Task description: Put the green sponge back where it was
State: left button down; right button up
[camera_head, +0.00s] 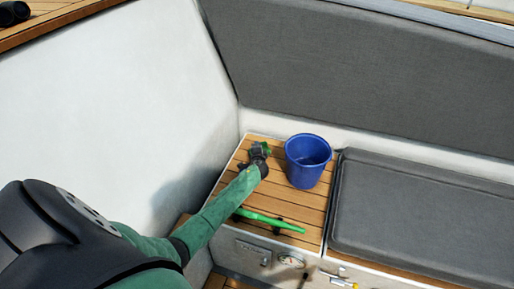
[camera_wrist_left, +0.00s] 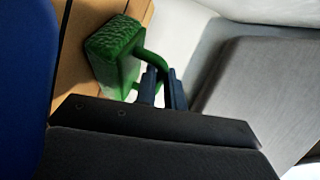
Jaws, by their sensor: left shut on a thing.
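The green sponge (camera_head: 262,146) is at the back left corner of the slatted wooden locker top (camera_head: 296,212). In the left wrist view the sponge (camera_wrist_left: 114,52) is a textured green block with a green loop handle. My left gripper (camera_head: 260,154) is shut on this handle, with its dark fingers (camera_wrist_left: 163,86) around it in the wrist view. I cannot tell whether the sponge touches the wood. My gripper hides part of it in the head view. My right gripper is not in view.
A blue bucket (camera_head: 308,163) stands close to the right of the sponge. A long green handle-like tool (camera_head: 272,221) lies near the locker's front edge. A grey cushion (camera_head: 420,212) is to the right. White walls (camera_head: 110,90) close off the left and back.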

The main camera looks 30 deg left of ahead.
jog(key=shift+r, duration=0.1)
pick_arm(q)
jog(key=c, duration=1.5)
grip_release()
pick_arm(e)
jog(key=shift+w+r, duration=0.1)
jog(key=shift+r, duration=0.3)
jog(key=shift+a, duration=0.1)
